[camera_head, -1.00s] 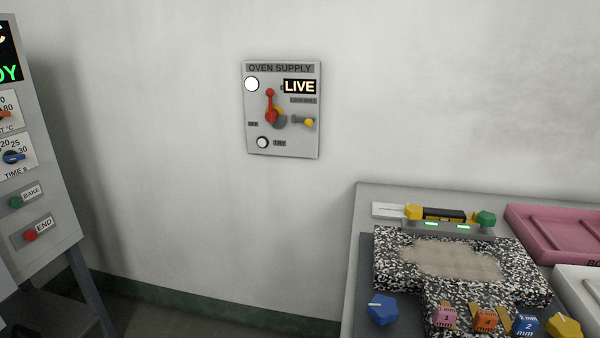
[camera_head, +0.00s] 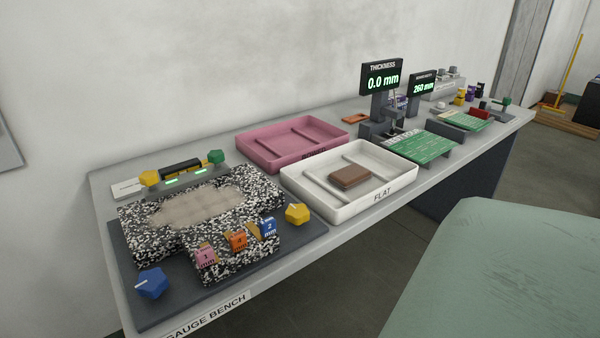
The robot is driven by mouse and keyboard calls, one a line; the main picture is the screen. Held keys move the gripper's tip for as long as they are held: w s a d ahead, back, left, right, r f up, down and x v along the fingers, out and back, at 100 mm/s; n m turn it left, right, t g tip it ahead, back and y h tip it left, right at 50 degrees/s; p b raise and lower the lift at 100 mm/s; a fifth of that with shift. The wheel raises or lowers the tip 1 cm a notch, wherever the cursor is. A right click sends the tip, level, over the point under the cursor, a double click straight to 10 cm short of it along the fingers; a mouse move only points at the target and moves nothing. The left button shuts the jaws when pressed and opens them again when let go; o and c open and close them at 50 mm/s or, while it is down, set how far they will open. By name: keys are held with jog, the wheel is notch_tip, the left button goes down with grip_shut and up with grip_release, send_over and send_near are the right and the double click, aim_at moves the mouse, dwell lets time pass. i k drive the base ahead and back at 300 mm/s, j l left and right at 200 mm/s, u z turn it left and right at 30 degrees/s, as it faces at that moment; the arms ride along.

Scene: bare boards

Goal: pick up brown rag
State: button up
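A small brown, block-shaped item (camera_head: 349,176) lies flat in the white tray marked FLAT (camera_head: 375,200). It is the brown thing that best fits the rag, but I cannot tell for sure that it is cloth. A smaller orange-brown piece (camera_head: 355,118) lies on the bench behind the white tray. My gripper is not in view.
On the gauge bench (camera_head: 315,240), a speckled block (camera_head: 260,192) with coloured knobs stands at left. A pink tray (camera_head: 262,155) is behind the white one. A thickness display (camera_head: 381,78) and green boards (camera_head: 424,148) stand farther right. A pale green surface (camera_head: 500,275) fills the lower right.

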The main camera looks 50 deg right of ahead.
aim_at(352, 175)
jog(key=z, duration=1.8)
